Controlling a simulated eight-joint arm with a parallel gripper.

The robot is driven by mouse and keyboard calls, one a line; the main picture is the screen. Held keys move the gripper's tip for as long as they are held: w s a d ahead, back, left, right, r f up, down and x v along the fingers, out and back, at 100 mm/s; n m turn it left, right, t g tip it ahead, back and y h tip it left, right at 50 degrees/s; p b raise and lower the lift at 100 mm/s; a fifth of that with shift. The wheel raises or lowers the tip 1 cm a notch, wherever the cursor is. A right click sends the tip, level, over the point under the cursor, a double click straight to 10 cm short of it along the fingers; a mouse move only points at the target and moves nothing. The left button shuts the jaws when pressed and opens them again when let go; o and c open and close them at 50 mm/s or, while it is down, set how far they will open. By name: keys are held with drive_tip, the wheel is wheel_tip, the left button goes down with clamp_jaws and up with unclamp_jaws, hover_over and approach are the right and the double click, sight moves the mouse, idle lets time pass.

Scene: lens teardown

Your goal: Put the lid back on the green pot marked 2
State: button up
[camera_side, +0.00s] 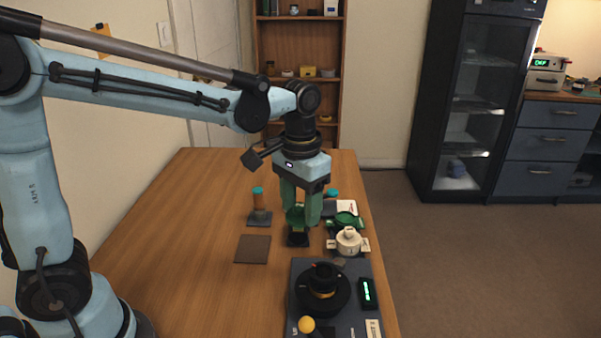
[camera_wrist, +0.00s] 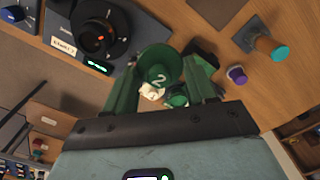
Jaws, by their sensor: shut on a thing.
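My gripper (camera_side: 299,222) is shut on the green lid (camera_side: 295,214), a round piece held tilted above a small black stand (camera_side: 298,240). The green pot (camera_side: 346,219) stands to the right of my gripper, behind a white pot, apart from the lid. In the wrist view it is a small green shape (camera_wrist: 177,100), partly hidden. I cannot read a mark on it.
The white lidded pot (camera_side: 348,242) stands in front of the green pot. A dark device with a round black dial (camera_side: 323,289) is at the front. A teal-topped stamp (camera_side: 259,208) and brown mat (camera_side: 252,249) are to the left. The table's left part (camera_side: 190,240) is clear.

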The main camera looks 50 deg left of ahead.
drive_tip(key=w+a+f, duration=0.2)
drive_tip(key=w+f, duration=0.1)
drive_tip(key=w, duration=1.3)
drive_tip(key=shift+w+d+f, duration=0.1)
drive_tip(key=shift+f, duration=1.4)
drive_tip(key=shift+w+d+f, duration=0.1)
drive_tip(key=shift+f, duration=1.4)
drive_tip(key=shift+f, duration=0.2)
drive_tip(key=o, duration=1.4)
drive_tip(key=shift+r, duration=0.1)
drive_tip(key=shift+r, duration=3.4)
